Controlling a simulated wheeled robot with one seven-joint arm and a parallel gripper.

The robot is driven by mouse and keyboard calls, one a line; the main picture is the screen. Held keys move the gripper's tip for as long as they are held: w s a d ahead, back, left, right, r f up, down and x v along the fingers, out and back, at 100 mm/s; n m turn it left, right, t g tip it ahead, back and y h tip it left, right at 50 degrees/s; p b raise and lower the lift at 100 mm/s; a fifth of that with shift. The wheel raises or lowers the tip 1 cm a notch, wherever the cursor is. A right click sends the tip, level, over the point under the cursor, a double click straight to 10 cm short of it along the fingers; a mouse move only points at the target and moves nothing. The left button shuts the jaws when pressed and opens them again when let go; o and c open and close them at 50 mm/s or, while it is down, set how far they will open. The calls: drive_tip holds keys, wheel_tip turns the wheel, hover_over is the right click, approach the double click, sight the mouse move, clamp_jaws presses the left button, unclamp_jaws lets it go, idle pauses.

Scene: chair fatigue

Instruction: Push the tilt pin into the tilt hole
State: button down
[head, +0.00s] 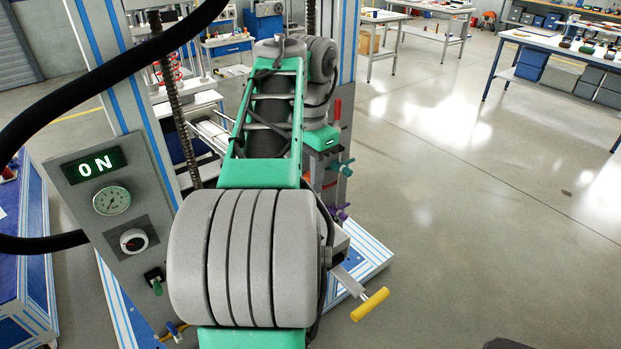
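My arm, in grey and green, fills the middle of the head view and runs up to its wrist. My gripper (322,140) hangs at the arm's end by the test machine's column (107,180); its fingers are mostly hidden, and I cannot tell what is between them. A yellow handle (370,304) on a grey bar sticks out at lower right. I cannot tell which is the tilt pin. The tilt hole cannot be made out.
A black hose crosses the left side. A blue cabinet (38,260) stands left. The floor (480,220) at right is clear; workbenches stand behind.

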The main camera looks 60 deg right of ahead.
drive_tip(key=shift+a, duration=0.1)
idle(0.3)
drive_tip(key=shift+f+b, duration=0.3)
drive_tip(key=shift+b, duration=0.05)
wheel_tip(320, 180, down, 5)
drive_tip(key=b, duration=0.5)
drive_tip(key=shift+f, duration=0.1)
drive_tip(key=shift+f, duration=0.1)
idle(1.0)
drive_tip(key=shift+f+b, duration=0.35)
drive_tip(key=shift+b, duration=0.25)
drive_tip(key=shift+f+b, duration=2.35)
drive_tip(key=shift+b, duration=0.05)
drive_tip(key=c, duration=1)
unclamp_jaws()
drive_tip(key=shift+c, duration=0.2)
drive_tip(key=shift+r, duration=0.1)
